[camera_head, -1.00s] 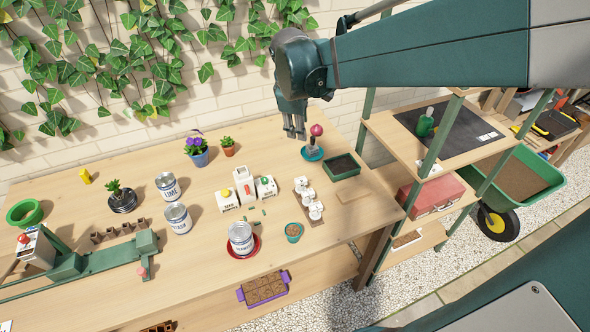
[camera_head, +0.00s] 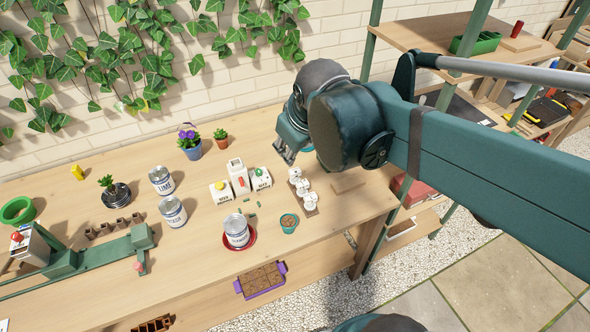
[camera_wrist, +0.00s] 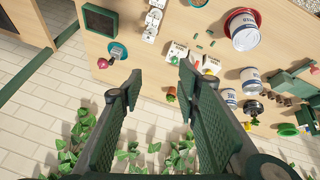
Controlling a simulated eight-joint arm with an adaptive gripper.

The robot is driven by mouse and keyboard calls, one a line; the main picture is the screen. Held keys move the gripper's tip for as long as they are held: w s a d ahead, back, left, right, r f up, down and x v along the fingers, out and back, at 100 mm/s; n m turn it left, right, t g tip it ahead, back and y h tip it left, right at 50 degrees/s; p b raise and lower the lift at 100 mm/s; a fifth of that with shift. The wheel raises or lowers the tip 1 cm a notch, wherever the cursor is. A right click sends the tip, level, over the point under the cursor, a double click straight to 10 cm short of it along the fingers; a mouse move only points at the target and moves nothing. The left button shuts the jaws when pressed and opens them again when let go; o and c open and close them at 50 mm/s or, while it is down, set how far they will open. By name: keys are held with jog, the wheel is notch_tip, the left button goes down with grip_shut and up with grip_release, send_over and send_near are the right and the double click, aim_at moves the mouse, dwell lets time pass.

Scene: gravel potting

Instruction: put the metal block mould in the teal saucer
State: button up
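A grey piece with a pink knob (camera_wrist: 103,63), seemingly the metal block mould, stands on the teal saucer (camera_wrist: 119,48) in the wrist view. Whether it sits flat there is too small to tell. In the head view my arm hides the mould, and only a sliver of the saucer (camera_head: 307,148) shows. My gripper (camera_wrist: 158,72) is open and empty, its two fingers wide apart. In the head view my gripper (camera_head: 287,154) hangs above the back of the bench, left of the saucer.
Seed boxes (camera_head: 239,177), labelled tins (camera_head: 172,212), a violet pot (camera_head: 190,142) and a small plant pot (camera_head: 221,138) stand left of my gripper. A tin stands in a red saucer (camera_head: 252,244). A dark tray (camera_wrist: 101,20) lies near the teal saucer. Shelving is at right.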

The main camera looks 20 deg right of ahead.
jog(key=s+a+f+m+t, duration=0.1)
jog(key=s+a+f+m, duration=0.1)
jog(key=s, duration=0.5)
jog(key=shift+s+a+m+y, duration=0.15)
jog(key=shift+a+m+y, duration=0.25)
jog(key=shift+m, duration=0.4)
dwell(0.6)
